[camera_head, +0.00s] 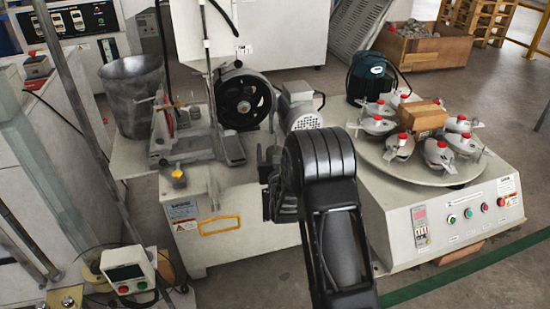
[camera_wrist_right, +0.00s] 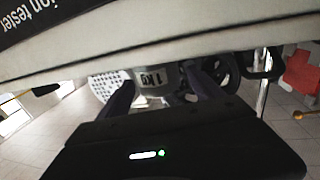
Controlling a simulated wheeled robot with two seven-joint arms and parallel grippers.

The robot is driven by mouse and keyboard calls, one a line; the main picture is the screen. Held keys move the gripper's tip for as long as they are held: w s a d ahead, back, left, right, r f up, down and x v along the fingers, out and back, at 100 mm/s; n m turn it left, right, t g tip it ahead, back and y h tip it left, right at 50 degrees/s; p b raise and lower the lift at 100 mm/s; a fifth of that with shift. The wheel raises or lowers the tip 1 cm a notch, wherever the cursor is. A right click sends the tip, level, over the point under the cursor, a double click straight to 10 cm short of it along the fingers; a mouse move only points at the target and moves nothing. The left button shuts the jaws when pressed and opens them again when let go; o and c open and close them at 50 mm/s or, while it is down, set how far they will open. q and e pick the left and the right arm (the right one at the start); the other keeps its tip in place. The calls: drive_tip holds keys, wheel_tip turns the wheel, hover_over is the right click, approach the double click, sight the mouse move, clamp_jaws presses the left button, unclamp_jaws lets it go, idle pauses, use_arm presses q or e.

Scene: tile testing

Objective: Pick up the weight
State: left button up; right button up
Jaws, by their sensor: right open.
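The weight (camera_wrist_right: 153,76) is a grey metal piece marked 1 kg, seen in the right wrist view. My right gripper (camera_wrist_right: 160,88) is open, with one dark finger on each side of the weight in that view. I cannot tell whether either finger touches it. In the head view my right gripper (camera_head: 272,188) is by the front right of the machine with the black wheel (camera_head: 242,97). The weight cannot be made out in the head view. My left gripper is not in view.
A pale machine panel lettered "ion tester" (camera_wrist_right: 60,15) spans the top of the wrist view, close to the gripper. A round turntable (camera_head: 412,169) with several red-topped holders stands right of my arm. A metal bucket (camera_head: 131,95) is at the left.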

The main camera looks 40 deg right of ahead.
idle(0.4)
clamp_jaws()
idle(0.7)
drive_tip(key=shift+r, duration=0.15)
